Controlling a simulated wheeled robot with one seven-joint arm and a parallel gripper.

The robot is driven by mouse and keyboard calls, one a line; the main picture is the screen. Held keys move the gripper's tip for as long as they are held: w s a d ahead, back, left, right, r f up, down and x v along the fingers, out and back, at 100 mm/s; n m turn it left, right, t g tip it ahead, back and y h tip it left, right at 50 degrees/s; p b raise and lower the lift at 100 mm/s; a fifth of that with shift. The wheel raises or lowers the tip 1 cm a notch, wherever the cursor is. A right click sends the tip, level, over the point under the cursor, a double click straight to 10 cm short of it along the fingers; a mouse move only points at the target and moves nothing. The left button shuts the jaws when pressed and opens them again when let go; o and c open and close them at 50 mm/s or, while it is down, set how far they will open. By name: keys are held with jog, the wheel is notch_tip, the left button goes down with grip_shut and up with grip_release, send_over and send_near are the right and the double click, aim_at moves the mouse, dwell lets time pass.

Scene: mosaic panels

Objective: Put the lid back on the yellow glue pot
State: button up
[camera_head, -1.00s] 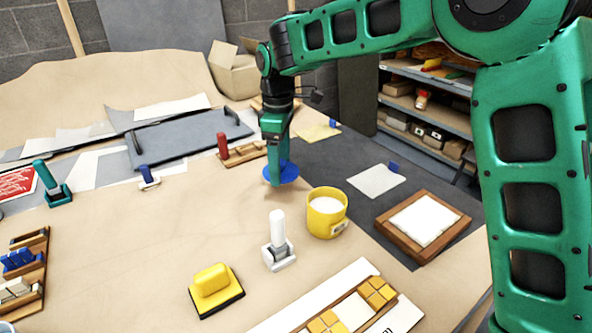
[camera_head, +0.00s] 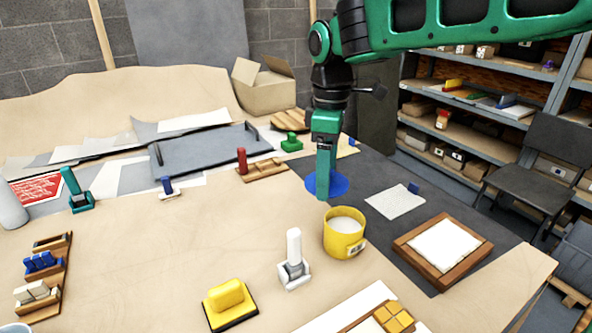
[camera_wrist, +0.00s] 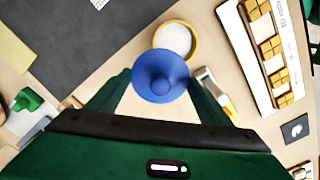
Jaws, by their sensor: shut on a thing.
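The yellow glue pot (camera_head: 336,243) stands upright and uncovered on the bench, with white glue inside and a small label on its side. It also shows in the wrist view (camera_wrist: 176,39), partly behind the lid. My gripper (camera_head: 323,194) is shut on the round blue lid (camera_head: 340,184) and holds it in the air, behind and slightly left of the pot in the head view. In the wrist view the lid (camera_wrist: 160,75) sits between both fingers, its knob toward the camera. The lid and pot look apart.
A white-handled tool (camera_head: 294,262) stands close to the pot's front left. A yellow-handled block (camera_head: 229,303) lies further forward. A wooden frame with a white sheet (camera_head: 442,246) is to the right. A red-handled wooden piece (camera_head: 262,170) is behind left. Bare bench (camera_head: 200,230) lies left.

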jog(key=s+d, duration=0.3)
jog(key=d, duration=0.1)
jog(key=shift+d+f, duration=0.2)
jog(key=shift+f, duration=2.7)
jog(key=shift+s, duration=0.1)
jog(key=shift+f, duration=0.15)
dwell(0.5)
jog(key=o, duration=1.2)
